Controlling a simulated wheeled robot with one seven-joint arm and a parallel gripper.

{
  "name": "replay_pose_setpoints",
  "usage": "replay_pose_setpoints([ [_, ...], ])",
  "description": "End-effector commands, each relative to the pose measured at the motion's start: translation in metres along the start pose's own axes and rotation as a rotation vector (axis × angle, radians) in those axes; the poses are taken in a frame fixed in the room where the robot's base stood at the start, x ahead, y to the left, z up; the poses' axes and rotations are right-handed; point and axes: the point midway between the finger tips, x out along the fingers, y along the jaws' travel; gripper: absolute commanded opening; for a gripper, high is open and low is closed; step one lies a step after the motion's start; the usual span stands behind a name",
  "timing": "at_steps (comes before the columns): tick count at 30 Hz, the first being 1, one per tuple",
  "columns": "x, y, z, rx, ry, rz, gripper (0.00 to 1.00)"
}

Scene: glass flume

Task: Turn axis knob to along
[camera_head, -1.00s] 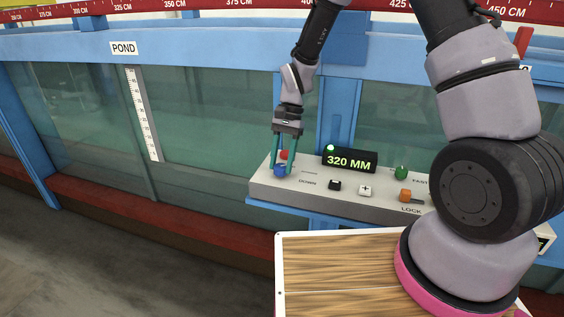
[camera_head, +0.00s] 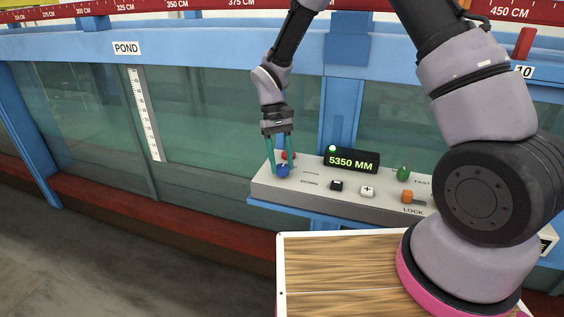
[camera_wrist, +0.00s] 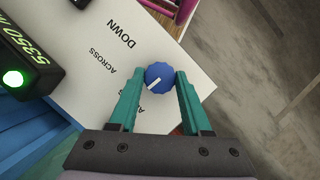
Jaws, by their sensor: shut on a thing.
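The axis knob is a round blue knob (camera_head: 283,171) at the left end of the control panel (camera_head: 318,190). My gripper (camera_head: 280,165) reaches down to it with its teal fingers on either side. In the wrist view the knob (camera_wrist: 159,75) sits between the fingertips, and the fingers are shut on it. A white pointer line on the knob points to the lower left of that view. An ACROSS label (camera_wrist: 98,68) is readable beside it. A second label starting with A is partly hidden by a finger.
The display (camera_head: 351,160) reads 5350 MM, with a lit green lamp (camera_head: 332,149). Black (camera_head: 336,186), white (camera_head: 367,191), orange (camera_head: 407,196) and green (camera_head: 403,173) controls lie to the right. The glass tank stands behind.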

Motion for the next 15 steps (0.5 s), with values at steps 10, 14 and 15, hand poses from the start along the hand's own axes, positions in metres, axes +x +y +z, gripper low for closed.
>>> replay_pose_setpoints([
  [10,-0.001,-0.0002,-0.0008,-0.089,0.003,0.037,0.0],
  [14,-0.001,-0.0003,-0.0008,-0.097,0.003,0.04,0.0],
  [15,-0.001,-0.0003,-0.0007,-0.097,0.003,0.04,0.0],
])
